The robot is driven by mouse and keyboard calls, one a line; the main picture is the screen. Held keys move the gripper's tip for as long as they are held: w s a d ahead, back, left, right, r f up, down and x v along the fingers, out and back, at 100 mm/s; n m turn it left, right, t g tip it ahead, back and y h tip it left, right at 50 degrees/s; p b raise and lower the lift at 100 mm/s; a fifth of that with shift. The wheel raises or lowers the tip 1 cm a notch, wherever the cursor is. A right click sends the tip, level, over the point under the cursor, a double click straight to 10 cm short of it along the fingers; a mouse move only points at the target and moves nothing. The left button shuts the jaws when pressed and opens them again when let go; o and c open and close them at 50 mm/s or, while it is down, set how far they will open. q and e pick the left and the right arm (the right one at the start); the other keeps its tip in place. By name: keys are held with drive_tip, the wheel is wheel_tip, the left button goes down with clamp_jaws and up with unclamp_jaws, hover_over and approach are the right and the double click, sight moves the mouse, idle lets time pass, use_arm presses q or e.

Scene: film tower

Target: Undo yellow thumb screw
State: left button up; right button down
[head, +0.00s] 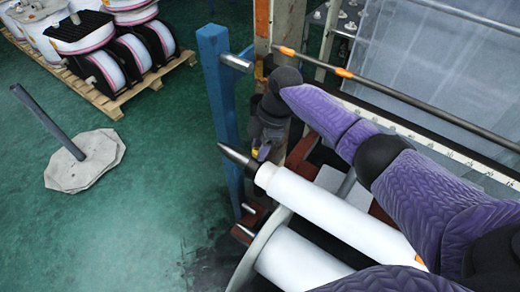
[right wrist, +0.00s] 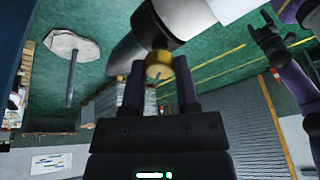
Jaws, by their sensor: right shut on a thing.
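The yellow thumb screw (right wrist: 158,66) is a small round knob at the end of a dark shaft, beneath the white roll, in the right wrist view. My right gripper (right wrist: 160,78) is shut on it, one dark finger on each side. In the head view my right gripper (head: 262,140) is by the tapered shaft tip, beside the blue post; only a sliver of yellow shows there. My left gripper (right wrist: 262,27) appears small at the upper right of the right wrist view, its dark prongs apart and empty. It is not seen in the head view.
The white roll (head: 330,215) with its pointed shaft end lies just below my right gripper. A blue post (head: 217,90) stands close on the left. A metal bar (head: 420,102) crosses behind my right arm. Green floor at left holds a pole on a base (head: 88,160) and a loaded pallet (head: 120,100).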

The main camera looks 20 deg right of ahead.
drive_tip(key=n+b, duration=0.2)
drive_tip(key=n, duration=0.2)
drive_tip(key=shift+w+f+n+g+b, duration=0.1)
drive_tip(key=shift+f+n+g+b, duration=0.05)
drive_tip(key=shift+n+g+b, duration=0.55)
drive_tip(key=shift+n+b, duration=0.7)
drive_tip(key=shift+n, duration=0.7)
drive_tip(key=shift+c, duration=1.6)
unclamp_jaws()
drive_tip(key=b+v, duration=0.1)
drive_tip(key=v, duration=0.9)
drive_tip(key=shift+a, duration=0.15)
